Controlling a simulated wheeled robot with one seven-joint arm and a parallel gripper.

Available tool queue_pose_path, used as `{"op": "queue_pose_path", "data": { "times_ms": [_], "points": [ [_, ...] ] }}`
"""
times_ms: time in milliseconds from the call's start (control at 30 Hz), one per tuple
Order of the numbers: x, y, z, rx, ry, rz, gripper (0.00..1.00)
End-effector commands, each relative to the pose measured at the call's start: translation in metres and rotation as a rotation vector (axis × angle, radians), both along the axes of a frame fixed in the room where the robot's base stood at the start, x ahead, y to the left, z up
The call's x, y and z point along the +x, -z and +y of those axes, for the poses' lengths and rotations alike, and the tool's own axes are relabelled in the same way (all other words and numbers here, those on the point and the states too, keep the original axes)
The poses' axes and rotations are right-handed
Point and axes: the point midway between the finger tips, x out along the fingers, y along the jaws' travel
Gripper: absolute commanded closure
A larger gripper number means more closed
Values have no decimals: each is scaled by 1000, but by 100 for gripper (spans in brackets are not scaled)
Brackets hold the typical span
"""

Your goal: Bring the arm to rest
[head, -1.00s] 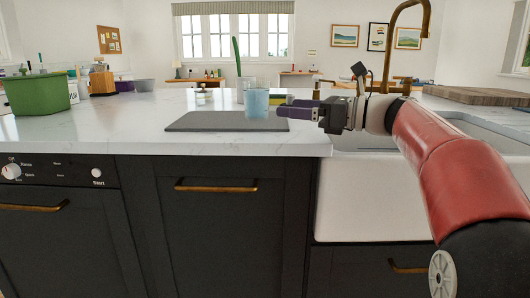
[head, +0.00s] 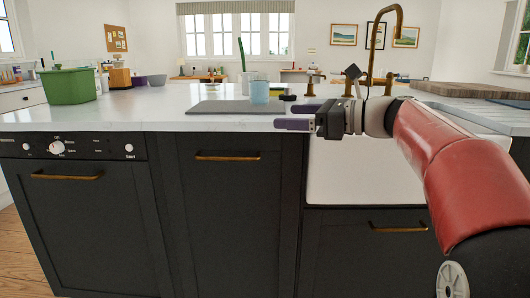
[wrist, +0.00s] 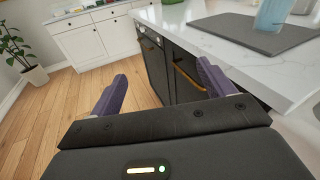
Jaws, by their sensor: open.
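My gripper (head: 287,116) is at the end of my red and black arm, stretched out to the left in front of the sink in the head view. In the wrist view my gripper (wrist: 162,78) has its two purple fingers spread apart with nothing between them. Below and beyond the fingers are wooden floor (wrist: 60,105) and dark cabinet fronts. The gripper is at the front edge of the white countertop (head: 150,115).
A green tub (head: 68,86) stands at the left. A white sink (head: 350,180) and brass tap (head: 383,40) are by my arm. Open floor shows at the left.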

Motion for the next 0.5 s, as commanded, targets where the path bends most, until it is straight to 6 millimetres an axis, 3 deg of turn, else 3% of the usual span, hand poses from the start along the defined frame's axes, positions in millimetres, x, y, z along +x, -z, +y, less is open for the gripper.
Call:
{"op": "queue_pose_path", "data": {
  "times_ms": [267, 500],
  "points": [
    [-37, 40, 13, -277, -7, -123, 19],
    [-98, 104, 14, -696, -100, -324, 19]
  ]
}}
